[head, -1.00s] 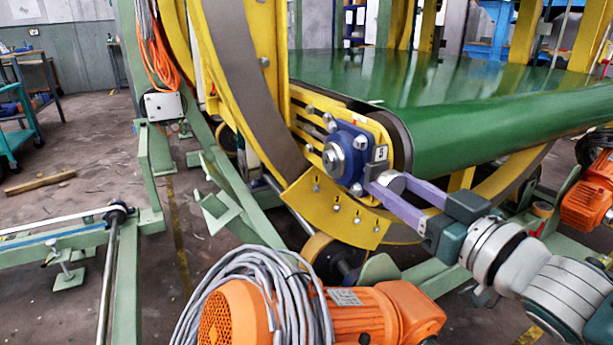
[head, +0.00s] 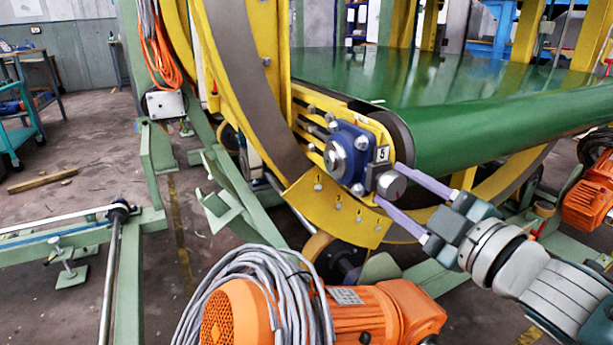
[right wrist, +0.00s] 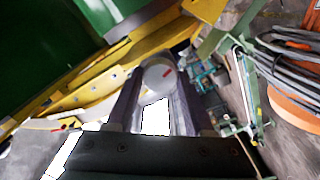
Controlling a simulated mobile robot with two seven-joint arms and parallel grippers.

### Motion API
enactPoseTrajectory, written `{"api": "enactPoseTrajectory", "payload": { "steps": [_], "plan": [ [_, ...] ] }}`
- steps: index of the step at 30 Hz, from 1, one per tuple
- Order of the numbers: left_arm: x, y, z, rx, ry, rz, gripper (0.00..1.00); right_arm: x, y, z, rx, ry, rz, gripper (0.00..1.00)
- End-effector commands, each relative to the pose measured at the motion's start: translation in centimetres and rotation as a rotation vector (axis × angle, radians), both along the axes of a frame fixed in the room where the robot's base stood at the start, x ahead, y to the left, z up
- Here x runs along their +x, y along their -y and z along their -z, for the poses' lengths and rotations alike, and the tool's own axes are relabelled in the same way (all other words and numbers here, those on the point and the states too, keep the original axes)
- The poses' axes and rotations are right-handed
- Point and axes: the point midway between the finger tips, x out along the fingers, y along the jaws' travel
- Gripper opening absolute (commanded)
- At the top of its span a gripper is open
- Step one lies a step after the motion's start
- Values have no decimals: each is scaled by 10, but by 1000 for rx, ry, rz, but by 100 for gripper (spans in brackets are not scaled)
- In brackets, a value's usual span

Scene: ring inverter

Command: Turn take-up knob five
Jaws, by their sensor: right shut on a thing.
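Take-up knob five (head: 391,185) is a short grey cylinder below a white plate marked "5" (head: 382,154), beside the blue bearing block (head: 349,152). In the right wrist view the knob's round pale face (right wrist: 158,76) bears a small red mark. My right gripper (head: 388,183) comes in from the lower right. Its two purple fingers lie one on each side of the knob, one above and one below in the head view, and are shut on it. In the right wrist view the fingers (right wrist: 153,78) flank the knob. My left gripper is not in view.
The green belt (head: 450,95) and its roller lie behind the knob. A yellow ring frame (head: 255,90) stands to the left. An orange motor (head: 370,312) with grey cable loops (head: 262,275) sits below. Another orange motor (head: 590,185) is at the right edge.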

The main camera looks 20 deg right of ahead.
Motion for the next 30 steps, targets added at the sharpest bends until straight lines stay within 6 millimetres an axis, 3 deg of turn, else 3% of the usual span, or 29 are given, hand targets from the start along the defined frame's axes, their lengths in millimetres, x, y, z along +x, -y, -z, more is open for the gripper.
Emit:
{"api": "enactPoseTrajectory", "payload": {
  "steps": [18, 30],
  "plan": [
    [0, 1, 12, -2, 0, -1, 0, 0, 0, 2, -575, 45, 1, 0],
    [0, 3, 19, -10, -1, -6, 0, 0, 0, 2, -829, 66, 1, 0]
  ]
}}
